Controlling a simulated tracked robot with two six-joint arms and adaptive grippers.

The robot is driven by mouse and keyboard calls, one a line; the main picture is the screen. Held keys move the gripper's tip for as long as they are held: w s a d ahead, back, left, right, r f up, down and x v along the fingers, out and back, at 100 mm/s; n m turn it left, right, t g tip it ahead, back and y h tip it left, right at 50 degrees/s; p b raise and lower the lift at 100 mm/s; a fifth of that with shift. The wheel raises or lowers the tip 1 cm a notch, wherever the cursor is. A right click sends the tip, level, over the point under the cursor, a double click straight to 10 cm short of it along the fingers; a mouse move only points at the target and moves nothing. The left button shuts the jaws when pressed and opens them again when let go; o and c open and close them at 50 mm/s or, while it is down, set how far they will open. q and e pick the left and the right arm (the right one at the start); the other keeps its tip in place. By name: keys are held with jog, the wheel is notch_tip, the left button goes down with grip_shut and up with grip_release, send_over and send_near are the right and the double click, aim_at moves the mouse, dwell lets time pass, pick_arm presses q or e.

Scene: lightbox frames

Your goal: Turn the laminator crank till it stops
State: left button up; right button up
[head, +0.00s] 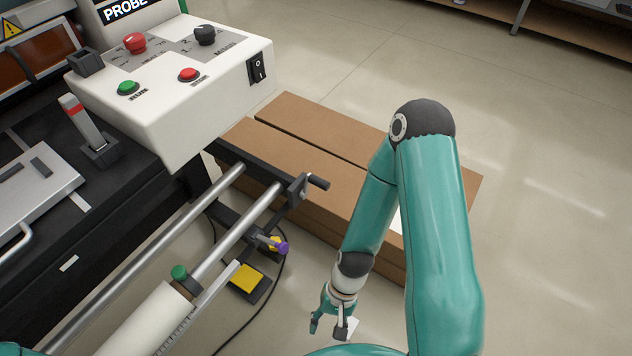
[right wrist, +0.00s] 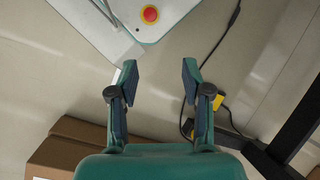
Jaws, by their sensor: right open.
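The laminator crank (head: 298,190) is a dark arm with a black handle (head: 318,182), at the far end of a steel bar in the middle of the head view. The handle points right. My right gripper (head: 328,328) is low in the head view, below and right of the crank and well apart from it. In the right wrist view its two fingers (right wrist: 160,78) are spread with nothing between them. The crank cannot be made out in the right wrist view. My left gripper is not in view.
A white control box (head: 170,85) with coloured knobs stands above left of the crank. Brown cartons (head: 320,135) lie on the floor behind it. A purple knob (head: 282,248), a yellow-topped pedal (head: 247,278) and a black cable are below. A white roll (head: 150,325) is at lower left.

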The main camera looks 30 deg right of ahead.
notch_tip(320, 180, up, 2)
jog(key=s+d+r+m+y+b, duration=0.15)
jog(key=m+y, duration=0.25)
jog(key=m, duration=0.4)
jog(key=m+t+h+b, duration=0.2)
jog(key=m+t+b, duration=0.3)
jog(key=m+t, duration=1.2)
send_near(311, 176)
jog(key=shift+n+t, duration=0.3)
jog(key=shift+t, duration=0.4)
jog(key=x, duration=0.3)
jog(key=f+b+x, duration=0.1)
jog(key=x, duration=0.2)
jog(key=f+b+x, duration=0.1)
jog(key=x, duration=0.1)
jog(key=shift+w+a, duration=0.15)
jog(key=shift+w, duration=0.25)
jog(key=shift+c, duration=0.4)
grip_shut()
